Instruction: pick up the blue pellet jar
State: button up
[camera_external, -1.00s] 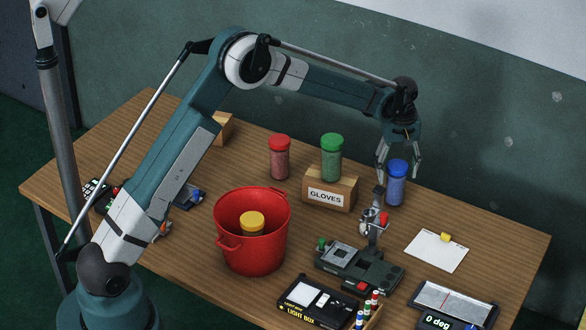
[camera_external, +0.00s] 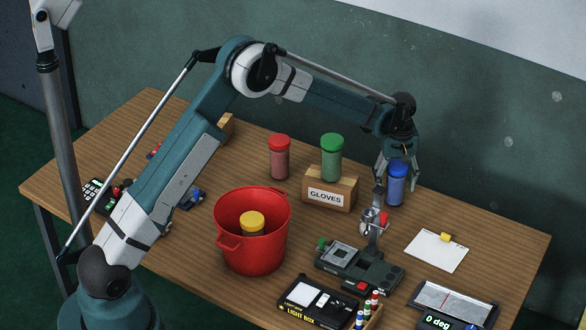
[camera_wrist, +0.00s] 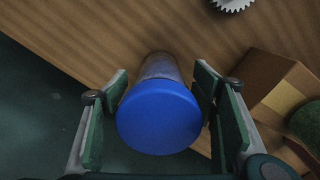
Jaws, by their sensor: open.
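The blue pellet jar (camera_external: 396,188), a clear jar with a blue lid, stands upright on the table near its back edge, right of the gloves box. My gripper (camera_external: 396,178) is open and points down over the jar's top. In the wrist view the blue lid (camera_wrist: 159,118) lies between the two open fingers of my gripper (camera_wrist: 160,112). A small gap shows on the left, and the right finger looks very close to the lid. I cannot tell whether it touches.
The gloves box (camera_external: 330,190) with a green-lidded jar (camera_external: 331,158) on it stands left of the blue jar. A red-lidded jar (camera_external: 279,157) is farther left. A microscope-like device (camera_external: 360,266) stands in front, a white card (camera_external: 436,250) at right. A red bucket (camera_external: 252,260) holds a yellow-lidded jar (camera_external: 252,222).

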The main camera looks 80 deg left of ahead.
jog(key=shift+f, duration=0.65)
jog(key=shift+c, duration=0.5)
jog(key=c, duration=1.1)
